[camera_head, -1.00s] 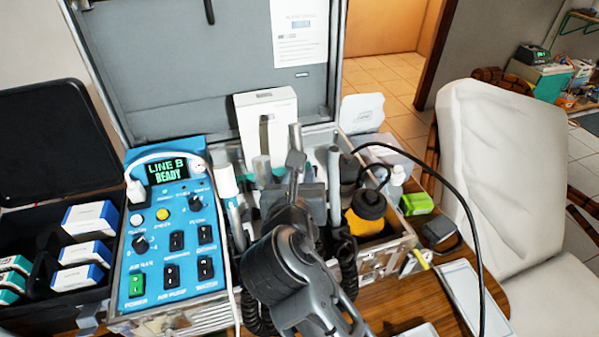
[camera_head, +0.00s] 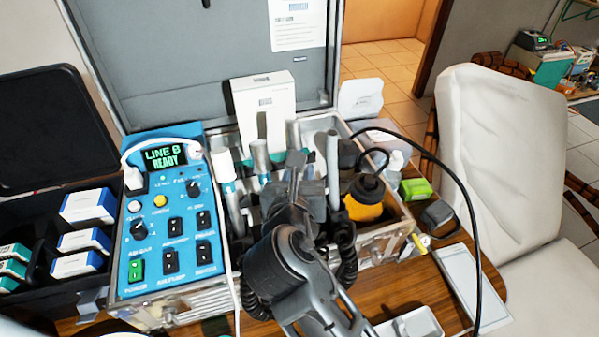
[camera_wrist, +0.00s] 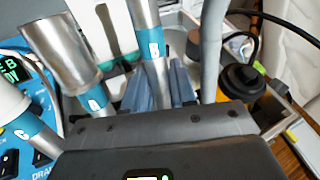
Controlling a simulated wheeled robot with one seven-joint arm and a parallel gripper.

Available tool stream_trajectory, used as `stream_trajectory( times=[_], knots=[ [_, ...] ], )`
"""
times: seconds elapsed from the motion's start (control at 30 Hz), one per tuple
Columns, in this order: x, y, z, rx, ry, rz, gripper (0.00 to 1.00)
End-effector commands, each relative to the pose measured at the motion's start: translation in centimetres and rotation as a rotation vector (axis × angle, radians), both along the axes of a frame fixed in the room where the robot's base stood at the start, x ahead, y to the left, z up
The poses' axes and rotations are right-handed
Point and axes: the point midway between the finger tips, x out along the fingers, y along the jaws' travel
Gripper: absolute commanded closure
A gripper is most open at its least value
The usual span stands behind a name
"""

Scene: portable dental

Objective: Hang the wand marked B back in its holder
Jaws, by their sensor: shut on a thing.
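The wand marked B (camera_wrist: 152,42) is a silver cylinder with a blue band and a white letter B. It stands nearly upright between the fingers of my gripper (camera_wrist: 160,85) in the wrist view. My gripper is shut on it. In the head view its silver top (camera_head: 293,132) shows above my gripper, over the open case. Its lower end is hidden behind my gripper, so I cannot tell whether it sits in a holder. A wider silver wand (camera_wrist: 62,52) with a blue band stands to its left, and a white-topped wand (camera_wrist: 20,120) is further left.
A blue control panel (camera_head: 165,225) reading LINE B READY is at left. A plain grey rod (camera_head: 333,165) stands close to the right of wand B. A yellow bottle with a black cap (camera_head: 366,205) and a looping black cable (camera_head: 440,165) are further right. A white box (camera_head: 264,100) stands behind.

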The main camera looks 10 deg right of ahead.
Motion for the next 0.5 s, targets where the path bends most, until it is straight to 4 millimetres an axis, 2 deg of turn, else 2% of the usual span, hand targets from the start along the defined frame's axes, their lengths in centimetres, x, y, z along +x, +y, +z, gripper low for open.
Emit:
stream_trajectory(
  times=[0.5],
  knots=[
    [-0.7,-0.1,-1.9,0.000,0.001,0.000,1.00]
  ],
)
